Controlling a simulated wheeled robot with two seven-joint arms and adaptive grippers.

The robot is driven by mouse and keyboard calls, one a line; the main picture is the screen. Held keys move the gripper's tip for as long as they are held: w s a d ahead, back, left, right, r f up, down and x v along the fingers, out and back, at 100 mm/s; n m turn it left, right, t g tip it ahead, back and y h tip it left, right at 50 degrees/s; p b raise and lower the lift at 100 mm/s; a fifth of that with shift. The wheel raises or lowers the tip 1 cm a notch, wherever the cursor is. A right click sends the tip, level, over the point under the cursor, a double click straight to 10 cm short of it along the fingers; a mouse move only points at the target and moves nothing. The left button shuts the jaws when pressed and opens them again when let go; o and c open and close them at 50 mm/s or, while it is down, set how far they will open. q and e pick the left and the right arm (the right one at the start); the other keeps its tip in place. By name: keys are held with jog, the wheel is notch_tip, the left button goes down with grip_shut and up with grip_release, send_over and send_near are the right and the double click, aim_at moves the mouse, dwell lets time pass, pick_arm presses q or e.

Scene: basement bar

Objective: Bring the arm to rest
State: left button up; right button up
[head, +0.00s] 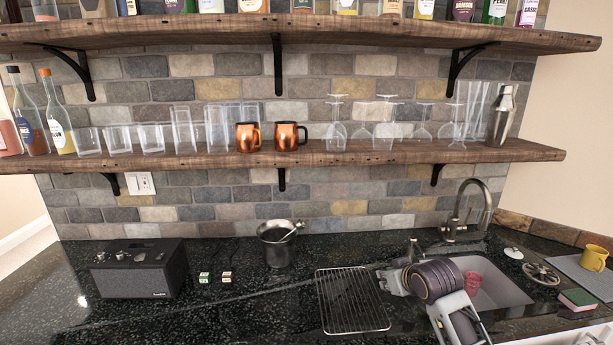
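My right arm comes in from the bottom right, over the front left part of the sink (510,293). My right gripper (384,281) points left, just above the right edge of a wire cooling rack (350,300). My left gripper is not in view.
A red cup (473,283) is in the sink, right of my arm. The faucet (466,210) stands behind. A sponge (577,299) and yellow mug (594,257) are at right. A metal bucket (276,246) and black speaker (138,270) stand left. Shelves (330,158) hang above.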

jog(key=s+f+g, duration=0.2)
jog(key=s+f, duration=0.4)
jog(key=s, duration=0.4)
jog(key=s+f+m+g+h, duration=0.1)
jog(key=s+f+g, duration=0.1)
jog(key=s+f, duration=0.6)
jog(key=s+f+g, duration=0.2)
jog(key=s+f, duration=0.2)
jog(key=s, duration=0.9)
notch_tip(320, 180, down, 33)
jog(key=s+g, duration=0.1)
jog(key=s, duration=0.1)
jog(key=s+d+f, duration=0.2)
jog(key=s+f, duration=0.8)
jog(key=s, duration=0.1)
jog(key=s+d+f+g, duration=0.1)
jog(key=s+f, duration=0.9)
jog(key=s, duration=0.1)
jog(key=shift+d+g, duration=0.3)
jog(key=shift+d, duration=0.05)
jog(key=shift+s, duration=0.1)
